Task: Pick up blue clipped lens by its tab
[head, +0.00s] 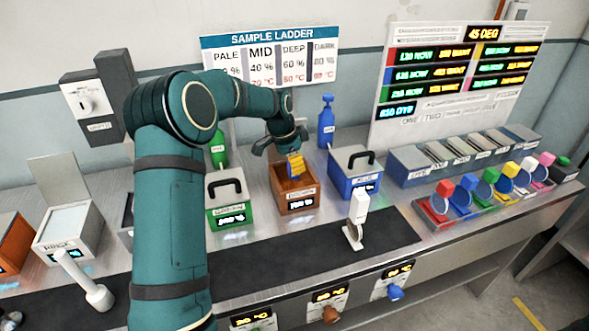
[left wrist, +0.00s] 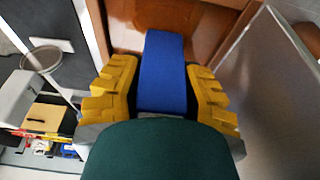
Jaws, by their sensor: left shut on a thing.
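My left gripper (head: 294,165) reaches down over the open brown box (head: 297,203) in the middle of the bench. In the left wrist view its yellow ribbed fingers (left wrist: 163,95) are shut on a blue tab (left wrist: 163,65), one on each side. The tab is the visible part of the blue clipped lens; its lens part is hidden. The brown box wall shows behind it in the left wrist view (left wrist: 208,22). In the head view the held lens is hardly visible at the gripper. My right gripper is not in view.
A green lidded box (head: 228,208) stands left of the brown box, a blue lidded box (head: 354,178) right. Behind are a green bottle (head: 218,150) and a blue bottle (head: 326,125). A white stand (head: 356,215) is in front. Coloured lens holders (head: 462,200) stand at right.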

